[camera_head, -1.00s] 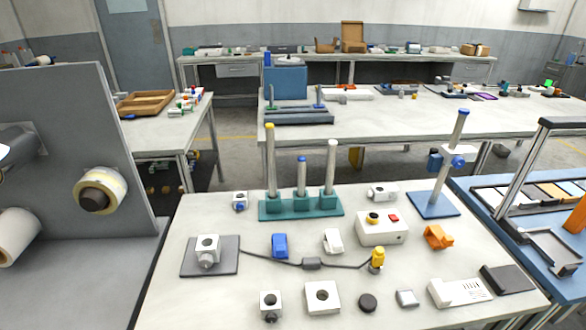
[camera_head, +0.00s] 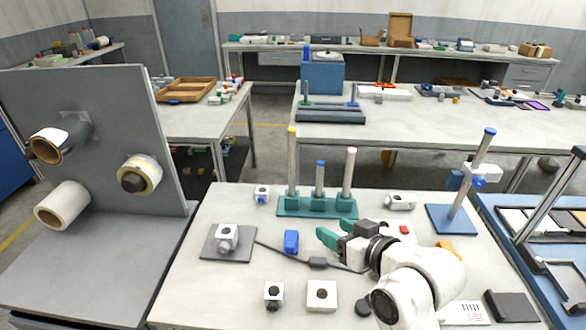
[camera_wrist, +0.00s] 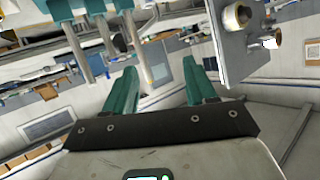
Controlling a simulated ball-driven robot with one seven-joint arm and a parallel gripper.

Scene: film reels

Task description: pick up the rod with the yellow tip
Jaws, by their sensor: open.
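The rod with the yellow tip (camera_head: 292,160) stands upright at the left end of a teal base (camera_head: 290,208) on the near table. A shorter blue-tipped rod (camera_head: 320,177) and a pale-topped rod (camera_head: 348,171) stand in the same base. My gripper (camera_head: 332,231) has teal fingers, spread apart and empty, in front of and to the right of the base. In the wrist view, my gripper's fingers (camera_wrist: 162,78) are apart, and the rods hang from the top in a tilted, upside-down picture. The rightmost rod (camera_wrist: 133,38) there points toward the space between the fingers; its tip is unclear.
A blue block (camera_head: 291,241), a grey pad (camera_head: 216,252) with a white device, and white boxes lie on the near table. A blue stand with a pole (camera_head: 466,180) rises at right. A grey panel with rolls (camera_head: 100,140) stands at left.

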